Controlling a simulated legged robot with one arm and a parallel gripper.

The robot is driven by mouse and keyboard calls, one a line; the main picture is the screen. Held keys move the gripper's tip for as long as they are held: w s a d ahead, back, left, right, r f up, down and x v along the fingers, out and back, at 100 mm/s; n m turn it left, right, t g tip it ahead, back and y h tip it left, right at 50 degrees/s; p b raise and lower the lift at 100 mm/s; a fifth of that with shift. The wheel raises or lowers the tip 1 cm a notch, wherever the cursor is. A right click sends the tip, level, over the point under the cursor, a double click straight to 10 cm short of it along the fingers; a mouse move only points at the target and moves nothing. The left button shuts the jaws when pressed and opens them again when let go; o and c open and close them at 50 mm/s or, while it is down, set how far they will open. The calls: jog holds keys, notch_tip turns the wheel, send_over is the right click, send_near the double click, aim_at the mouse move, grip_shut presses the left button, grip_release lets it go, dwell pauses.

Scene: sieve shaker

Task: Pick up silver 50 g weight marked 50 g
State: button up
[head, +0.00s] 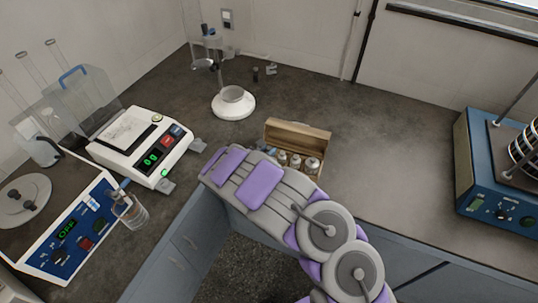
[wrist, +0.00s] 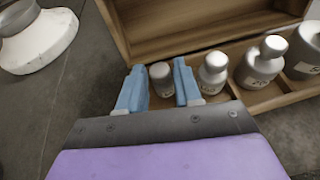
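A wooden box (wrist: 200,22) with its lid up holds a row of silver weights. In the wrist view, the smallest weight (wrist: 161,79) shows at the left end, with no mark readable. Bigger weights stand to its right: one (wrist: 213,74) just beyond my right finger, then a larger one (wrist: 261,63) and the largest (wrist: 307,50). Their labels are too blurred to read surely, so I cannot tell which is the 50 g. My gripper (wrist: 160,74) is open, its blue fingers on either side of the smallest weight in the picture. I see no contact.
In the head view, the open box (head: 297,134) stands behind my arm, which hides its left part. A white round-based stand (head: 233,104) is behind left, a balance (head: 140,145) at left, and a blue shaker (head: 495,190) at right. The bench between box and shaker is clear.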

jog(key=shift+w+d+f, duration=0.2)
jog(key=shift+w+f, duration=0.05)
jog(key=shift+w, duration=0.2)
jog(key=shift+w+d, duration=0.15)
jog(key=shift+d, duration=0.1)
grip_shut()
jog(key=shift+r, duration=0.1)
